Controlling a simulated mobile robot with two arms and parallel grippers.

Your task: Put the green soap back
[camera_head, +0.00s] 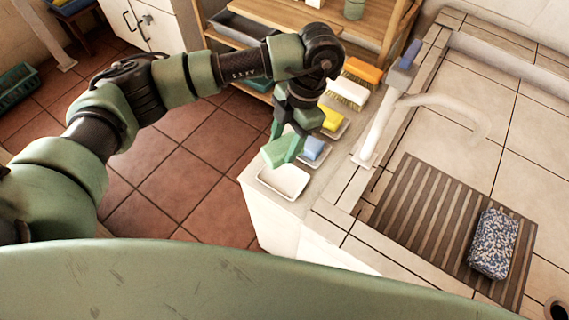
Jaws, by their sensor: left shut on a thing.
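The green soap (275,152) is a pale green block held between the fingers of my left gripper (284,146). The gripper points down and is shut on it. The soap is just above or at the back edge of an empty white dish (284,182) at the near end of the counter strip; I cannot tell whether they touch. My right gripper does not show.
Brushes (348,92) lie farther back on the strip. A white faucet (380,130) rises to the right. A slatted wooden mat (425,215) carries a speckled blue sponge (493,243). A wooden shelf (285,20) stands behind. Tiled floor lies left of the counter.

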